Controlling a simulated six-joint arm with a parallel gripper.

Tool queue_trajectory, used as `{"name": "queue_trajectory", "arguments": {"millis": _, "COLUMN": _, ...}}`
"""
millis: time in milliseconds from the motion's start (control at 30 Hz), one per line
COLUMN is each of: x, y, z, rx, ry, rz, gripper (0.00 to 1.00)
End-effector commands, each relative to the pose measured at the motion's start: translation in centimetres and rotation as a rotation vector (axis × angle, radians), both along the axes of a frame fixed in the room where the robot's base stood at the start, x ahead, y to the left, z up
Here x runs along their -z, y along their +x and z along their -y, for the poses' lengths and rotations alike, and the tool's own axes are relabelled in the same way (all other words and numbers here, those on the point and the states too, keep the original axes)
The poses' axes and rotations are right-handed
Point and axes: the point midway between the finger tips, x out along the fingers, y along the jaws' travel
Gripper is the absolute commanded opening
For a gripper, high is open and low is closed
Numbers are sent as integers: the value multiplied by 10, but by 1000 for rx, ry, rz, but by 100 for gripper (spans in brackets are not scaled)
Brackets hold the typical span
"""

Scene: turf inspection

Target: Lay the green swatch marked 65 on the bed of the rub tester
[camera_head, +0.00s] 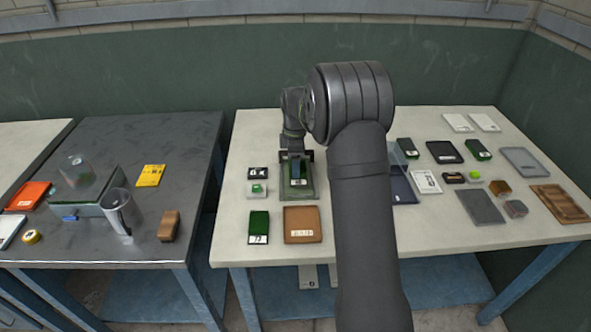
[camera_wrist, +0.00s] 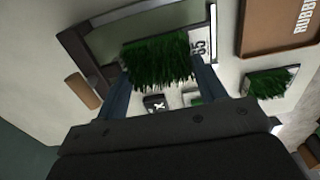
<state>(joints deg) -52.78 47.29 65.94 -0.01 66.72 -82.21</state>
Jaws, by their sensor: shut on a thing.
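The green swatch marked 65 (camera_wrist: 158,60) is a tufted turf piece with a white label, in the wrist view. My gripper (camera_wrist: 166,76) is shut on it, one finger at each side. In the head view my gripper (camera_head: 297,166) is over the rub tester (camera_head: 312,193), a dark frame on the pale table. The tester's greenish bed (camera_wrist: 106,42) shows beside and behind the swatch in the wrist view. The swatch overlaps the bed there; whether it touches the bed or hangs just above, I cannot tell. My arm hides part of the table.
A brown tray (camera_head: 302,237) and another green swatch marked 72 (camera_head: 258,222) lie in front of the tester. A block marked X (camera_head: 257,173) and a small box with green in it (camera_head: 257,190) are close on its left. Several trays and swatches fill the right side.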

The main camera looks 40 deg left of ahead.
Motion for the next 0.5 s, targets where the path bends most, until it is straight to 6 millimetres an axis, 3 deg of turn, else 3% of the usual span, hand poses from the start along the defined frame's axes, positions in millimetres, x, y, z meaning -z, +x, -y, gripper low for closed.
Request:
{"name": "queue_trajectory", "arguments": {"millis": 200, "x": 31, "y": 0, "z": 1, "rx": 0, "ry": -1, "rz": -1, "gripper": 43}}
{"name": "queue_trajectory", "arguments": {"millis": 500, "x": 33, "y": 0, "z": 1, "rx": 0, "ry": 0, "rz": 0, "gripper": 43}}
